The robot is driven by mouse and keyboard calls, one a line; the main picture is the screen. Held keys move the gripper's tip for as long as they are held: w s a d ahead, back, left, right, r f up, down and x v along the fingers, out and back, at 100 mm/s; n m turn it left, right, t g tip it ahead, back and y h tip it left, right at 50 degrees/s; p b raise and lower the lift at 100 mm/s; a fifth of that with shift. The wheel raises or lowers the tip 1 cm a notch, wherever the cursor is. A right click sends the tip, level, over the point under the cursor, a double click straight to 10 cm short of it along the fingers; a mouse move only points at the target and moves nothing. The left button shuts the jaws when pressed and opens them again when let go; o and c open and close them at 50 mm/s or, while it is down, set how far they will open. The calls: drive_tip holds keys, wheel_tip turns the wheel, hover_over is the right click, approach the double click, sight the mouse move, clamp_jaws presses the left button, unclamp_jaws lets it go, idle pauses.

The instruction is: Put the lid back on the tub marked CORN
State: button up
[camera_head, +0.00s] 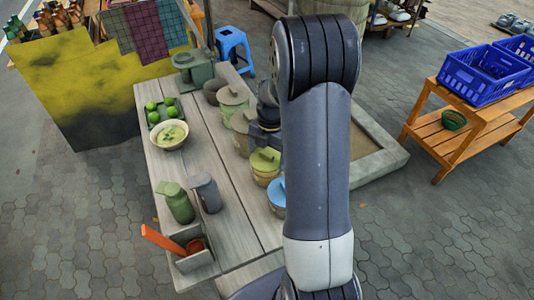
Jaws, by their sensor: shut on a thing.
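A row of tubs stands along the right side of the wooden table, and no writing on them is readable. A third tub (263,175) has a yellow-green lid. A blue-topped tub (277,193) is nearest, partly behind my arm. My gripper (264,132) shows only as a dark part beside the second tub. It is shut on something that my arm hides. Which tub is CORN cannot be told.
The table (222,228) also holds a bowl (169,136), a tray of green fruit (162,112), a green jar (177,204), a grey jug (206,192) and a holder (192,258). Blue crates (482,75) stand on a wooden stand at right. The front middle of the table is clear.

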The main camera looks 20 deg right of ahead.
idle(0.4)
drive_tip(key=o, duration=0.7)
drive_tip(key=shift+c, duration=0.2)
drive_tip(key=shift+r+p, duration=2.35)
drive_tip(key=shift+r, duration=1.2)
clamp_jaws()
